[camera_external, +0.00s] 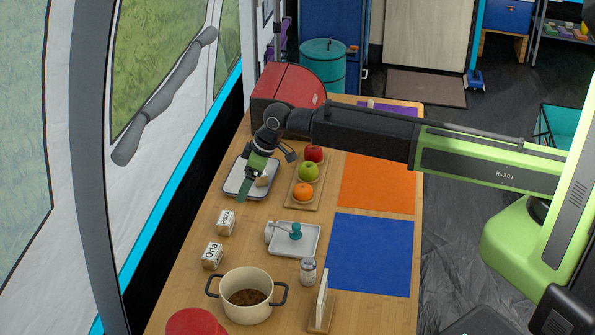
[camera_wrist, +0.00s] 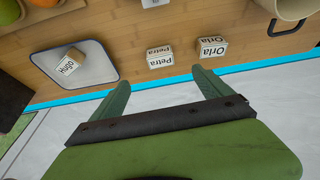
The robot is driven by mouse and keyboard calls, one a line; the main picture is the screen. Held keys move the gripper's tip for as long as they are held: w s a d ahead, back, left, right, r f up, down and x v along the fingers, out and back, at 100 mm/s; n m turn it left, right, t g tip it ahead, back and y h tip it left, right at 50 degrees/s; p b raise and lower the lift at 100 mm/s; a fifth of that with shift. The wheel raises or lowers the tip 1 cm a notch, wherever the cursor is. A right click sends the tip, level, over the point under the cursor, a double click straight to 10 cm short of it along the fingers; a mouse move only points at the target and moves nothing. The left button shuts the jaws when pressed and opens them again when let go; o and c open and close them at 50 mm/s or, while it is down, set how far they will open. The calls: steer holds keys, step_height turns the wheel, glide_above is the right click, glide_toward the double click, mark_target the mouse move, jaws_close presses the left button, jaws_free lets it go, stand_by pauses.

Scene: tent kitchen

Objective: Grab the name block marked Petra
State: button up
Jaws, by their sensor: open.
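The Petra block (camera_external: 226,222) is a small white and wooden block on the table, its name in dark letters. It also shows in the wrist view (camera_wrist: 160,57), upright and apart from other things. My gripper (camera_external: 250,181) is over the white tray at the table's window side, up and behind the Petra block in the external view. In the wrist view my gripper (camera_wrist: 160,91) is open and empty, and the Petra block lies beyond the gap between the fingertips, untouched. The Orla block (camera_wrist: 212,47) stands beside it. The Hugo block (camera_wrist: 70,60) sits on the white tray.
The white tray (camera_wrist: 100,72) is left of the Petra block in the wrist view. A cream pot (camera_external: 247,296) stands past the Orla block. A small tray (camera_external: 309,249) with a teal-topped item and a fruit board (camera_external: 296,203) are right of the blocks.

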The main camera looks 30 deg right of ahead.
mark_target(230, 217)
steer(key=b+x, duration=1.1)
steer(key=x, duration=0.1)
steer(key=shift+d+f, duration=0.15)
steer(key=shift+f, duration=0.15)
steer(key=shift+r, duration=0.1)
steer(key=b+x, duration=0.5)
steer(key=shift+w+a, duration=0.15)
steer(key=shift+a, duration=0.1)
steer(key=c, duration=1.5)
steer(key=shift+r, duration=0.1)
